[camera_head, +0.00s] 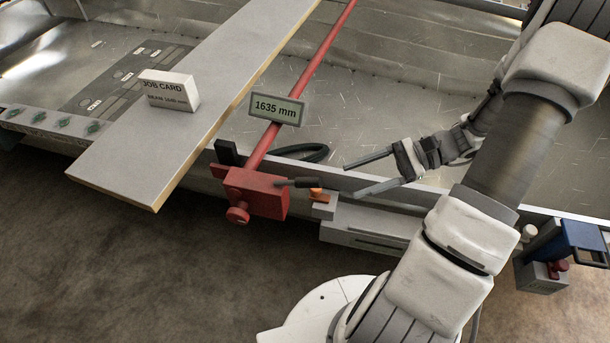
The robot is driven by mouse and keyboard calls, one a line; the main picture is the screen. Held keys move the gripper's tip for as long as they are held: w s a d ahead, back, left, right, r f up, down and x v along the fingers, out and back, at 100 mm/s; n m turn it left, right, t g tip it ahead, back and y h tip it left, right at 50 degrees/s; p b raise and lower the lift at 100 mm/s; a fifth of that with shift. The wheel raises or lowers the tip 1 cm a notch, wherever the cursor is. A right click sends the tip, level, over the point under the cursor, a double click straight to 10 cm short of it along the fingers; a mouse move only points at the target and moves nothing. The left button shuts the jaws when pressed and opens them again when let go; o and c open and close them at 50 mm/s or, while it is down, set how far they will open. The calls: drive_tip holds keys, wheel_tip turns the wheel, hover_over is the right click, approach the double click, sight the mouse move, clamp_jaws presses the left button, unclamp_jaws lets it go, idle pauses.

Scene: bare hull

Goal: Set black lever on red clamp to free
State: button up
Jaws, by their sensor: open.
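The red clamp (256,192) sits at the near edge of the metal hull, at the lower end of a long red bar (303,84). An orange piece (319,195) lies just past the lever's tip. A display reading 1635 mm (277,109) is on the bar. My gripper (364,178) is open and empty, to the right of the lever and apart from it in the picture. Its two fingers point left toward the clamp.
A long grey board (165,138) with a job card block (169,91) lies left of the clamp. A grey rail (366,229) is below my gripper. A blue-handled device (577,243) stands at the right. A dark green loop (302,152) lies behind the clamp.

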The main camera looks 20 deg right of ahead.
sight(302, 181)
drive_tip(key=s+d+f+m+t+y, duration=0.1)
drive_tip(key=d+f+m+t+y, duration=0.1)
drive_tip(key=d+f+m+t, duration=0.45)
drive_tip(key=shift+t, duration=0.45)
drive_tip(key=b+x, duration=0.1)
drive_tip(key=x, duration=0.5)
drive_tip(key=b+x, duration=0.1)
drive_tip(key=x, duration=0.4)
drive_tip(key=f+b+x, duration=0.1)
drive_tip(key=x, duration=0.5)
drive_tip(key=shift+s+a+b, duration=0.1)
drive_tip(key=shift+a+b, duration=0.3)
drive_tip(key=shift+a, duration=0.1)
clamp_jaws()
